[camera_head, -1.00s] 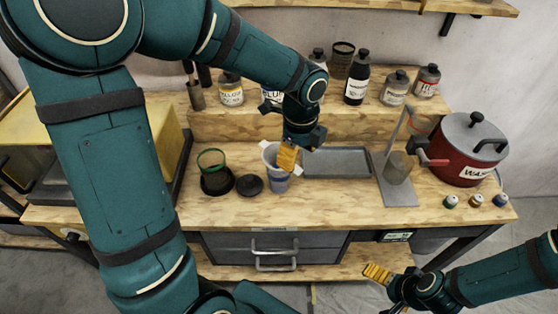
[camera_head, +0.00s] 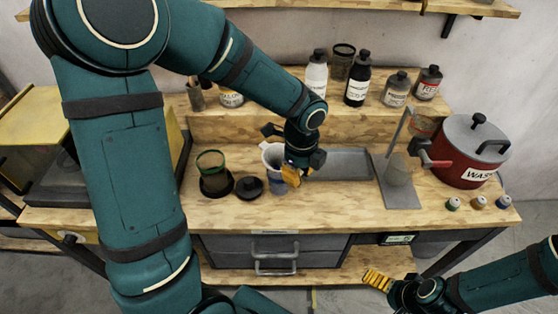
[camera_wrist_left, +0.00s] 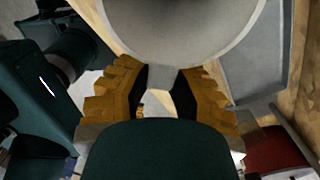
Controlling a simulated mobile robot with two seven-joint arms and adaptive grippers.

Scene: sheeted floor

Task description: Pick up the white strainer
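The white strainer (camera_head: 270,154) sits on a small blue-grey cup (camera_head: 278,187) on the workbench, partly hidden behind my left gripper (camera_head: 290,177). In the left wrist view the strainer's round pale body (camera_wrist_left: 185,35) fills the top, and its short tab points down between the yellow fingers of my left gripper (camera_wrist_left: 165,95).
A green-rimmed strainer (camera_head: 211,162) and a black lid (camera_head: 249,187) stand left of the cup. A grey tray (camera_head: 345,163), a metal stand (camera_head: 403,190) and a red pot (camera_head: 464,160) are to the right. Bottles (camera_head: 356,85) line the back shelf. The bench front is clear.

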